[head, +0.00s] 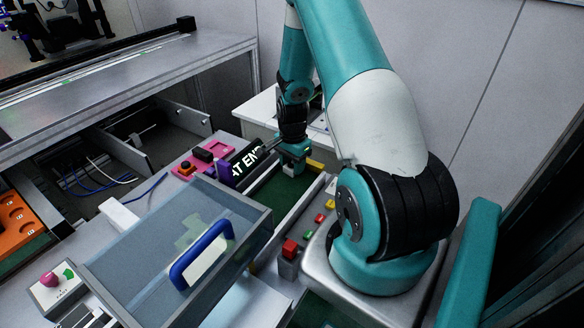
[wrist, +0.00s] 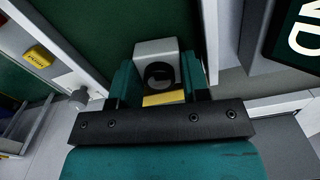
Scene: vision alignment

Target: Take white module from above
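The white module (wrist: 155,48) is a pale block with a dark round opening in its face and a yellow part below. In the wrist view it sits between the two teal fingers of my gripper (wrist: 160,82). The fingers are apart, one on each side of it and very near its sides. I cannot tell whether they press on it. In the head view my gripper (head: 291,160) points down at the far end of the green-floored conveyor channel. The module is mostly hidden there by the gripper.
A black sign with white lettering (head: 244,163) stands just left of the gripper. Yellow, red and green buttons (head: 318,218) line the right rail. A clear cover with a blue handle (head: 201,254) is in front. A pink box (head: 186,169) lies further left.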

